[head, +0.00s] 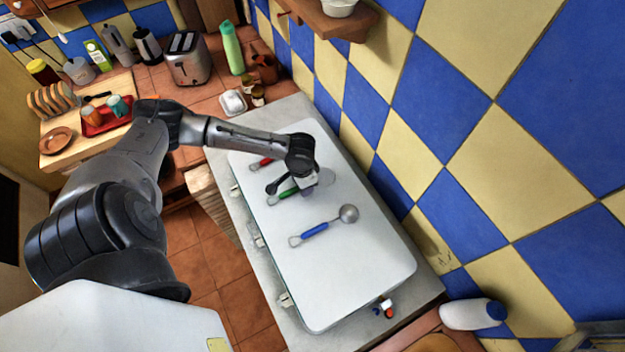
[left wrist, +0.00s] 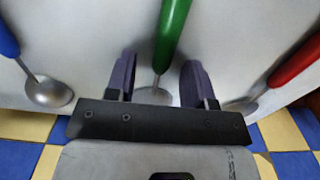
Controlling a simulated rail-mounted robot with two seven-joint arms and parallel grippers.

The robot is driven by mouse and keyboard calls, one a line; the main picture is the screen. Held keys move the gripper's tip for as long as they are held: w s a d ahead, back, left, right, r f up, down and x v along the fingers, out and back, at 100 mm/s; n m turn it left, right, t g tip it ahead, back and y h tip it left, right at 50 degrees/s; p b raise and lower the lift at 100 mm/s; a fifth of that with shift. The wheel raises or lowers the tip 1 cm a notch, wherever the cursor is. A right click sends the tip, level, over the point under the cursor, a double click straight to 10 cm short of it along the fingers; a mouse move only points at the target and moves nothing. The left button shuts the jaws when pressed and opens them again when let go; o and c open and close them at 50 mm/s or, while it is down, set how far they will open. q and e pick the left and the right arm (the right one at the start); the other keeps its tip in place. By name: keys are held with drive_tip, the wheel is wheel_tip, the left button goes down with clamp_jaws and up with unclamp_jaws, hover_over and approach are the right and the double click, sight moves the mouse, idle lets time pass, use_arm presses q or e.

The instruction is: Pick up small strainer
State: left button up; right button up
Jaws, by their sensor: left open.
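Three utensils with metal heads lie on a white panel. One has a green handle (head: 287,194), one a blue handle (head: 316,229) and a round bowl-like head, and one a red handle (head: 262,163). I cannot tell from the heads which is a strainer. My left gripper (head: 287,185) is low over the green one. In the left wrist view, its open fingers (left wrist: 158,80) stand either side of the green utensil (left wrist: 173,30) where handle meets head; its head is partly hidden by the gripper mount. Blue (left wrist: 46,91) and red (left wrist: 298,63) utensils lie outside the fingers.
The white panel (head: 350,285) lies on a grey counter beside a blue and yellow tiled wall (head: 440,130). A white bottle (head: 470,314) lies at the near right. A toaster (head: 187,60) and a green bottle (head: 232,48) stand at the back.

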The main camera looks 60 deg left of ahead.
use_arm(q)
drive_tip(key=shift+f, duration=0.1)
clamp_jaws()
idle(0.4)
